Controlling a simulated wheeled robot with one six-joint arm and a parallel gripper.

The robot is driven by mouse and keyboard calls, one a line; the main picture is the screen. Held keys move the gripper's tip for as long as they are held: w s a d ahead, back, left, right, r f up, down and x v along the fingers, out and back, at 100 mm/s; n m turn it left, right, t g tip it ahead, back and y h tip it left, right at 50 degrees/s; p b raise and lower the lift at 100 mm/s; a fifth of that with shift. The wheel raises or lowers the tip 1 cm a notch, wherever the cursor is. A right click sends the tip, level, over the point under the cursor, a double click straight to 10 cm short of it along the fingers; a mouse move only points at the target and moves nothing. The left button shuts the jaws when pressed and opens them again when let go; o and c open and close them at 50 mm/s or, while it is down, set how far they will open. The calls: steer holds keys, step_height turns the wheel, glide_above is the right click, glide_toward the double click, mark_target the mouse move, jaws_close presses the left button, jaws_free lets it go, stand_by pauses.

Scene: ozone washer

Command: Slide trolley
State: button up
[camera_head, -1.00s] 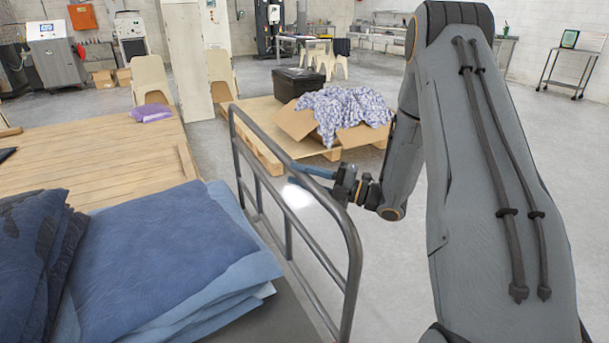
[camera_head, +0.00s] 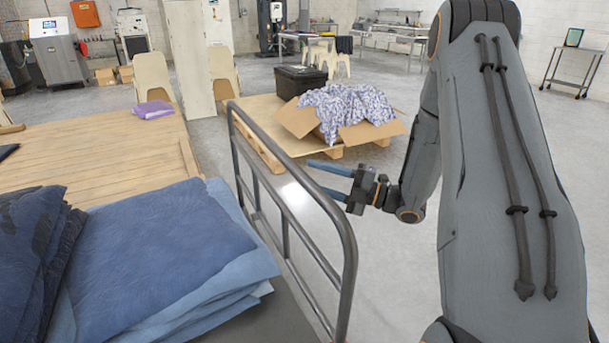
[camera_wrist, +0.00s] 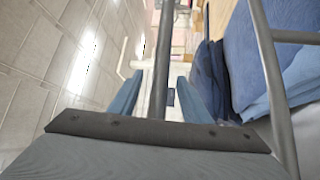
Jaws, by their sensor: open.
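The trolley has a grey tubular end rail (camera_head: 347,262), which crosses the middle of the head view, and a dark flat deck (camera_head: 282,312). Folded blue cloths (camera_head: 150,245) lie stacked on the deck at the lower left. My gripper (camera_head: 318,178) is open, on the right side of the rail, with its two blue fingers pointing left toward it. In the wrist view a grey bar (camera_wrist: 163,60) shows between the spread fingers (camera_wrist: 157,92). Whether it touches either finger, I cannot tell. No held thing shows.
A wooden table (camera_head: 90,150) with a purple cloth (camera_head: 152,109) stands behind the trolley. A pallet (camera_head: 262,152) bears a black box (camera_head: 300,80) and an open carton (camera_head: 297,121) with patterned cloth. Bare floor (camera_head: 300,192) lies beside the rail.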

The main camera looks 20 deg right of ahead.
steer(key=shift+v, duration=1.55)
